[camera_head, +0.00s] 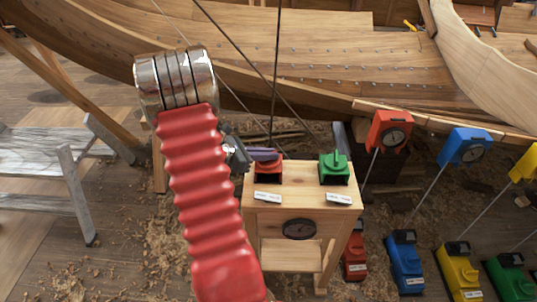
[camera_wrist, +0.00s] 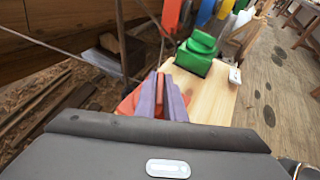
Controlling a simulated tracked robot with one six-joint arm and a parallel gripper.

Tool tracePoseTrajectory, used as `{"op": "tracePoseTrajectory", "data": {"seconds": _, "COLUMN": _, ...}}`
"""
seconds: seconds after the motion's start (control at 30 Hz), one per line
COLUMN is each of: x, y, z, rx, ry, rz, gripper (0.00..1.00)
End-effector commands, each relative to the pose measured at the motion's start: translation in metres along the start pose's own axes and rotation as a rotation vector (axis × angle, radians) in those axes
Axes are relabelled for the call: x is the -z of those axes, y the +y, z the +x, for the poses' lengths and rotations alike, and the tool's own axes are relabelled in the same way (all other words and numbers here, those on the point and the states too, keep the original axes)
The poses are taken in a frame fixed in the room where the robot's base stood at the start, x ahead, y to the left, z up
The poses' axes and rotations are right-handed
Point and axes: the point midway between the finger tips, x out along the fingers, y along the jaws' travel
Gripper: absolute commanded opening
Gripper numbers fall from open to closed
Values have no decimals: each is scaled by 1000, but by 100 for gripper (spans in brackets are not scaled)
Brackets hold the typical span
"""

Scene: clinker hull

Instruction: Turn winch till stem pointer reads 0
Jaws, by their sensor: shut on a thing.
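A red winch (camera_head: 269,174) and a green winch (camera_head: 334,174) sit on a pale wooden stand (camera_head: 300,214). My gripper (camera_head: 268,155) reaches in from the left, its purple fingers shut on the top of the red winch. In the wrist view, the purple fingers (camera_wrist: 160,98) are close together and hide most of the red winch (camera_wrist: 129,103); the green winch (camera_wrist: 194,60) is just beyond. A round dark dial (camera_head: 299,229) is on the stand's front. Its reading is too small to tell, and I cannot tell which dial is the stem pointer.
Red (camera_head: 388,133), blue (camera_head: 465,148) and yellow (camera_head: 525,166) dial boxes stand on rods at right, above several coloured bases. Thin ropes cross behind the stand. The planked hull (camera_head: 300,58) spans the back. A grey bench (camera_head: 40,150) is at left.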

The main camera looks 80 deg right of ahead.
Motion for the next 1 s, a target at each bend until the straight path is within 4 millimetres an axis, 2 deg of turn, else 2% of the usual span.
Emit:
{"op": "tracePoseTrajectory", "data": {"seconds": 0.47, "x": 0, "y": 1, "z": 0, "rx": 127, "ry": 0, "rz": 55, "gripper": 0}}
{"op": "tracePoseTrajectory", "data": {"seconds": 1.0, "x": 1, "y": 1, "z": 0, "rx": 538, "ry": 1, "rz": 224, "gripper": 0}}
